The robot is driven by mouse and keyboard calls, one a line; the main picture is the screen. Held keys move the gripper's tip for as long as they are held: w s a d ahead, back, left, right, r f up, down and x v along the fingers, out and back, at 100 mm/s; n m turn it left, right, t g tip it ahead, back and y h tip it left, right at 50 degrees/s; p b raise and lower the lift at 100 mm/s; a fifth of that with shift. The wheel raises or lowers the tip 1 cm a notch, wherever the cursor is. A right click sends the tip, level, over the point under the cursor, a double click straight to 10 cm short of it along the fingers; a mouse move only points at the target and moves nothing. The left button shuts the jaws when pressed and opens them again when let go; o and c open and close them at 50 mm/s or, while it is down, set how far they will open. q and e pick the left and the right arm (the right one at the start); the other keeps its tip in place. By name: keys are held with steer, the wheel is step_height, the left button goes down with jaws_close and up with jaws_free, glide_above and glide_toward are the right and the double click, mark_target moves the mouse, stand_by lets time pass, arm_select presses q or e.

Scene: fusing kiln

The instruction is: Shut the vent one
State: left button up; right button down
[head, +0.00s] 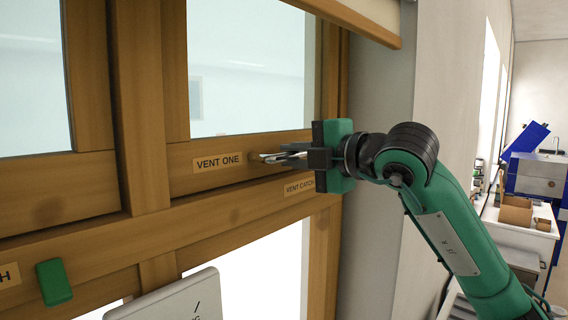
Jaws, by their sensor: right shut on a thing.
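Vent one (180,158) is a wooden-framed window sash with a pale glass pane, labelled "VENT ONE" (218,162) on its lower rail. My right gripper (272,157) comes in from the right, with its fingers at the small handle on that rail, right of the label. It is shut on the handle, which the fingers mostly hide. A "VENT CATCH" label (299,186) is on the frame below, partly behind the gripper. I cannot tell whether the sash sits fully flush in its frame. My left gripper is not in view.
A green block (55,282) sits on the frame at the lower left, beside another partly cut-off label. A grey panel (170,298) stands at the bottom. A rolled blind (350,20) hangs above. A bench with boxes (515,212) is at the far right.

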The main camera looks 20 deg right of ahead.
steer(key=shift+f, duration=0.1)
steer(key=c, duration=1.7)
jaws_free()
steer(key=shift+o, duration=1.1)
steer(key=shift+s+d, duration=0.2)
steer(key=shift+s, duration=0.05)
steer(key=shift+s+d, duration=0.15)
steer(key=shift+s, duration=0.1)
steer(key=b+v, duration=0.5)
steer(key=v, duration=0.9)
steer(key=shift+r, duration=0.2)
